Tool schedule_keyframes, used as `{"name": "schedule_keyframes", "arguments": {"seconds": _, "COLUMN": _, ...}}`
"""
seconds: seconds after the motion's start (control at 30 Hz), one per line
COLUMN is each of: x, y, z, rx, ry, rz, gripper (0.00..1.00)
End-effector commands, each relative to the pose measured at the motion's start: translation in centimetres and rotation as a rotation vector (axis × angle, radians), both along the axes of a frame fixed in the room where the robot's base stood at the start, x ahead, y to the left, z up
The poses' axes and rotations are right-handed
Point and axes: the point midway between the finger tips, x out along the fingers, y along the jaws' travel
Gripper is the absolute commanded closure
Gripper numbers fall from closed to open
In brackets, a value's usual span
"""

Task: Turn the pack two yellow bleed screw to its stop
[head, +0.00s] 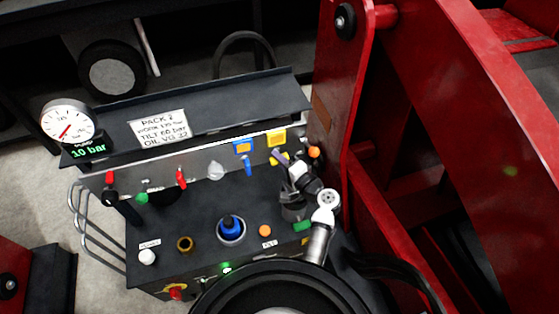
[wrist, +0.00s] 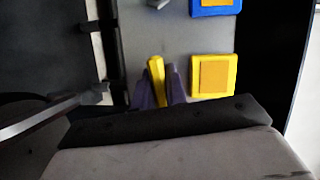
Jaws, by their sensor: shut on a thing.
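The pack two panel (head: 200,170) stands in the middle of the head view, under a sign reading PACK 2. The yellow bleed screw (wrist: 156,70) shows in the wrist view as an upright yellow bar between my fingertips. My gripper (wrist: 160,90) is shut on it, one dark finger on each side. In the head view my gripper (head: 281,159) is at the right end of the panel, below a yellow tag (head: 276,139), and my arm hides part of the screw. The yellow tag also shows in the wrist view (wrist: 214,76), right of the screw.
A blue tag (head: 243,147) and blue handle (head: 248,167) are left of my gripper. An orange knob (head: 314,152) is close on its right. Red handles (head: 181,178) are farther left. A gauge (head: 68,122) reads 10 bar. A red steel frame (head: 345,100) bounds the right.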

Motion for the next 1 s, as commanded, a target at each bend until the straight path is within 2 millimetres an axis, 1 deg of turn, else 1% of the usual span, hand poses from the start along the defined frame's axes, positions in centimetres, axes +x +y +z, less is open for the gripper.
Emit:
{"name": "schedule_keyframes", "arguments": {"seconds": 0.13, "x": 0.00, "y": -0.06, "z": -0.24, "rx": -0.117, "ry": -0.041, "rz": -0.001, "gripper": 1.00}}
{"name": "schedule_keyframes", "arguments": {"seconds": 1.0, "x": -0.02, "y": -0.03, "z": -0.14, "rx": -0.903, "ry": -0.294, "rz": -0.001, "gripper": 1.00}}
